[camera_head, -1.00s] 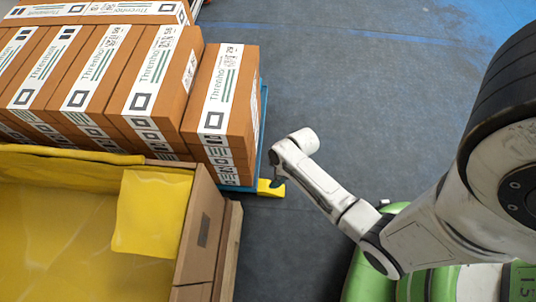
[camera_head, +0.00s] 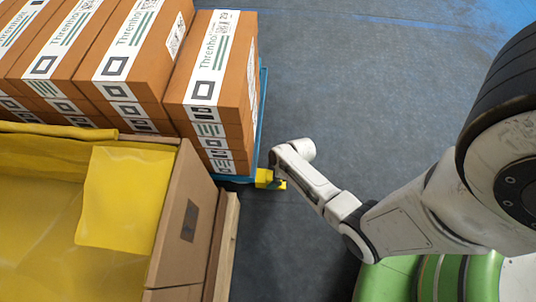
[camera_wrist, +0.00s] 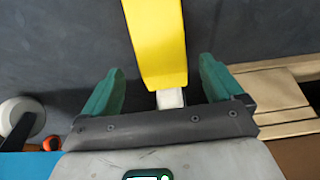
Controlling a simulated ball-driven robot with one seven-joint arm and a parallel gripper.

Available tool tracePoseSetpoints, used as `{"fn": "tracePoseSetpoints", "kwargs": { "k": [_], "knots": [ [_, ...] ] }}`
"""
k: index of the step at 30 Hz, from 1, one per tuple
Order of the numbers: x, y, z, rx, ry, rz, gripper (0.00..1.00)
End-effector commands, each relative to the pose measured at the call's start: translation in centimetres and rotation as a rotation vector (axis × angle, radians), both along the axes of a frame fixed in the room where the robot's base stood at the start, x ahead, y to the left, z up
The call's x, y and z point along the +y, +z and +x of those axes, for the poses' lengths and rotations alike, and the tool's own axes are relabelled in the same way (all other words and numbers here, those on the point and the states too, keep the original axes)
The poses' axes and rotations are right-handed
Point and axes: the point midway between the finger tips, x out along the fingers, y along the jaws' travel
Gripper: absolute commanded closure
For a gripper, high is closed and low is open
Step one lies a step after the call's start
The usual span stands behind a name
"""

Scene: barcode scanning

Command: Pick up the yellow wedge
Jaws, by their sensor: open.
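The yellow wedge (camera_head: 263,176) lies on the floor at the near right corner of the blue pallet (camera_head: 235,179). In the wrist view the wedge (camera_wrist: 156,38) runs from the top edge down between my fingers, with a small white block at its near end. My gripper (camera_wrist: 161,68) is open, its green fingers on either side of the wedge with gaps visible on both sides. In the head view my gripper (camera_head: 277,184) is at the wedge, and its fingers partly cover it; contact cannot be told there.
Stacked orange-brown boxes (camera_head: 215,75) stand on the blue pallet. A cardboard bin (camera_head: 186,220) with yellow lining is nearer, on a wooden pallet (camera_head: 225,240). A white wheel-like part (camera_wrist: 22,118) shows in the wrist view. The grey floor to the right is clear.

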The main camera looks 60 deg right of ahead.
Motion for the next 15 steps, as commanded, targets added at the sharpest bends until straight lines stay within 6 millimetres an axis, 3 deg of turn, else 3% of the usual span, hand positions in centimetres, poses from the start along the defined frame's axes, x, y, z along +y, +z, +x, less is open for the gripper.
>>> {"fn": "tracePoseSetpoints", "kwargs": {
  "k": [10, 15],
  "knots": [
    [0.6, -4.2, 0.8, 0.000, 0.000, 0.001, 0.06],
    [0.7, -4.9, 1.2, 0.000, 0.000, -0.001, 0.06]
  ]
}}
